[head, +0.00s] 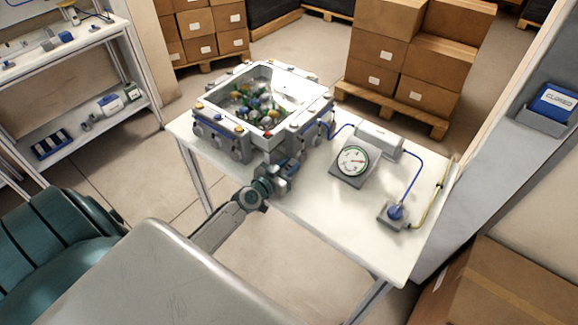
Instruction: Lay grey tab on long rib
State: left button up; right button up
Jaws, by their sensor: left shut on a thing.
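A grey box with a white top frame (205,104) stands at the left end of the white table. Many small coloured pieces (258,100) show inside the frame. My left gripper (287,172) is at the front corner of the box, low over the table's front edge. It is shut on a small grey part (278,156), close against the box; I cannot tell if this is the grey tab or if it touches the box. The fingertips are small and partly hidden. I cannot make out the long rib. My right gripper is not in view.
A round gauge (353,160), a white block (379,139) and a blue-topped fitting (396,212) with hoses stand on the table (345,215). Cartons (417,60) on a pallet stand behind; a shelf rack (75,105) is at left.

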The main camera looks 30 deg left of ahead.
aim_at(288, 167)
pick_arm(q)
jog(key=shift+r+p, duration=0.3)
jog(key=shift+r, duration=0.35)
notch_tip(288, 167, up, 2)
jog(key=shift+r+p, duration=0.1)
jog(key=shift+p, duration=0.8)
jog(key=s+d, duration=0.2)
jog(key=s, duration=0.5)
jog(key=s+d+r+p, duration=0.1)
jog(key=s+d, duration=0.1)
jog(key=s, duration=0.6)
jog(key=shift+s+d, duration=0.2)
jog(key=shift+d, duration=0.15)
jog(key=w+d+r+y+b, duration=0.1)
jog(key=d+r+b, duration=0.6)
jog(key=d+b, duration=0.2)
jog(key=shift+d+n, duration=0.4)
jog(key=shift+d, duration=0.75)
jog(key=shift+a, duration=0.1)
